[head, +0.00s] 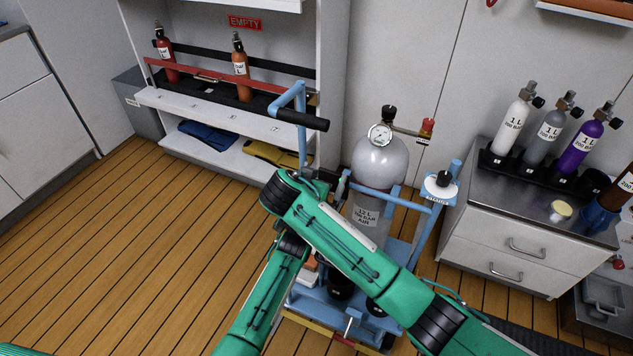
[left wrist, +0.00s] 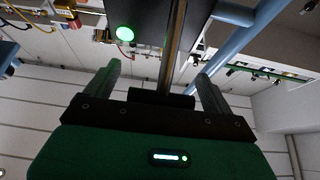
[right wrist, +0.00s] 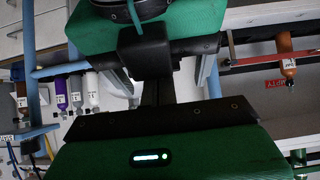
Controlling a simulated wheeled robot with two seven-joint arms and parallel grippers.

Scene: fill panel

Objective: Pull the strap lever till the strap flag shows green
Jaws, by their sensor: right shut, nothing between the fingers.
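The grey cylinder (head: 380,165) stands upright on a blue cart (head: 402,252). In the left wrist view a round green disc (left wrist: 125,33), which looks like the strap flag, shows on a dark part. Beside it a brownish bar (left wrist: 173,45) runs down to a short black crosspiece, perhaps the strap lever. My left gripper (left wrist: 158,70) has its fingers on either side of this crosspiece; contact is unclear. In the head view green arm links hide the lever area. My right gripper (right wrist: 165,66) is shut and empty, near a green arm link.
The cart's blue handle with a black grip (head: 302,118) rises left of the cylinder. A shelf (head: 222,125) with red and orange bottles stands behind left. A cabinet (head: 515,215) with small bottles is at right. The wooden floor (head: 120,240) at left is clear.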

